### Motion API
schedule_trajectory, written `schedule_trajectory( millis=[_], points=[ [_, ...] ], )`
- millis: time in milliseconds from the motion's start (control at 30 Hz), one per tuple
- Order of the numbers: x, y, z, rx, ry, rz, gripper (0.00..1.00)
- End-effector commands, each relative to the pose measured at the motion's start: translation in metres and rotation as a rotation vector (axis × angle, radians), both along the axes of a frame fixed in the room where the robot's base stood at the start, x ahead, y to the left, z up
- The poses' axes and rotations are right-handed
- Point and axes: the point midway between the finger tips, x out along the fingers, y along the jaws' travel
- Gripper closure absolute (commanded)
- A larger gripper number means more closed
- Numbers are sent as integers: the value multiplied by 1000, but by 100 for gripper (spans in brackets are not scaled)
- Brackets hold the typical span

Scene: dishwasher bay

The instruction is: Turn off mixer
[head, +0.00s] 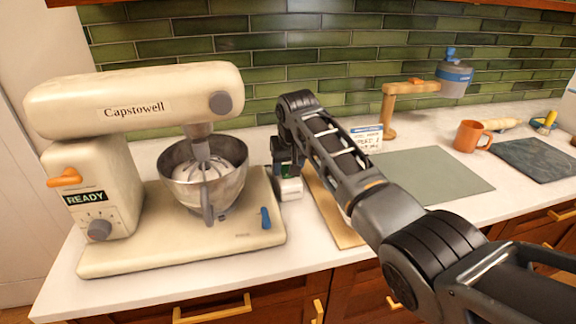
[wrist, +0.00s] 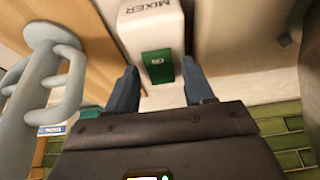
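The cream stand mixer (head: 130,100), lettered Capstowell, stands at the left of the counter in the head view. Its display (head: 86,198) reads READY, above a grey dial (head: 99,230). A metal bowl (head: 204,175) sits under its head. A small white box (head: 290,188) stands just right of the mixer's base. In the wrist view this box (wrist: 150,20) is lettered MIXER and carries a green switch (wrist: 158,66). My gripper (head: 287,165) is over the box. Its two blue fingers are apart, on either side of the switch, with nothing held; contact is unclear.
A wooden board (head: 343,235) lies right of the box, partly hidden by my arm. A grey-green mat (head: 430,172), an orange mug (head: 471,136) and a wooden stand (head: 390,110) are farther right. A pale looped object (wrist: 45,85) is close at left in the wrist view.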

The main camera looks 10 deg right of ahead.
Motion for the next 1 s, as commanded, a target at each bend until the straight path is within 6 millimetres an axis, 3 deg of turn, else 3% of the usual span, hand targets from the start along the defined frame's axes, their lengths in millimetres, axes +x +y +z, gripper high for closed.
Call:
schedule_trajectory(
  millis=[500,1000],
  points=[
    [0,0,0,0,0,0,96],
    [9,-1,-2,-5,172,-2,96]
  ],
)
